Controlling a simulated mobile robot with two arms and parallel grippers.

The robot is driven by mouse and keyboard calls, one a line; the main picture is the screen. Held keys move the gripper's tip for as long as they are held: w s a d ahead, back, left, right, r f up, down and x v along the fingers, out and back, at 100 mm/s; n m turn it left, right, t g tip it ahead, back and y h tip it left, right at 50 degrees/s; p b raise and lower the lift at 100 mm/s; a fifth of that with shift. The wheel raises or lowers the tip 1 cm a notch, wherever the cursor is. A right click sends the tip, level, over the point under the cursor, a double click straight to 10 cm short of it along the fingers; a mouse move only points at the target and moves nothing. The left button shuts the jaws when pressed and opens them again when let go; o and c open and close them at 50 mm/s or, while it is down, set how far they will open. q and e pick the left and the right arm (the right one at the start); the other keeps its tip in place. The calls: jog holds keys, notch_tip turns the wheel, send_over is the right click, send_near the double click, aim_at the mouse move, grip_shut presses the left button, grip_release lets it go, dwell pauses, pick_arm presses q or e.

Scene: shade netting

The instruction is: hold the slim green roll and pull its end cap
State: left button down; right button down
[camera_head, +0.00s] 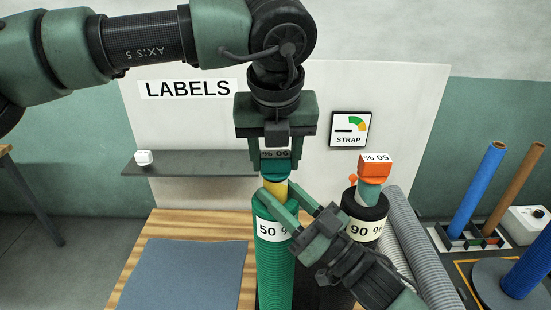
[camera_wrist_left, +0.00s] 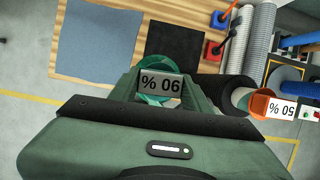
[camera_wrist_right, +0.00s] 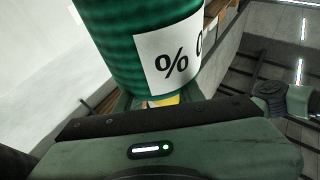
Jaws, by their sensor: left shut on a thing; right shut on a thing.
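The slim green roll (camera_head: 272,265) stands upright, with a white label starting "50" near its top; it also shows in the right wrist view (camera_wrist_right: 135,35). A yellow part (camera_head: 277,188) shows between the roll's top and the teal end cap (camera_head: 275,169). My left gripper (camera_head: 275,160) points down from above, shut on the cap. A tag on it reads "% 06" (camera_wrist_left: 161,87), like an upside-down 90 %. My right gripper (camera_head: 288,203) comes from the lower right, shut on the upper roll.
A black roll (camera_head: 365,208) labelled 90 % stands close on the right, with an orange-topped cap tagged 50 % (camera_head: 375,165). Grey rolls (camera_head: 408,240) lean beside it. A grey mat (camera_head: 190,275) lies on the wooden top at left. A shelf (camera_head: 195,163) is behind.

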aim_at(275, 151)
pick_arm(q)
jog(key=shift+s+r, duration=0.1)
jog(key=shift+r, duration=0.35)
jog(key=shift+r, duration=0.1)
jog(key=shift+r, duration=1.45)
jog(key=shift+r, duration=2)
pick_arm(e)
jog(key=c, duration=0.8)
grip_release()
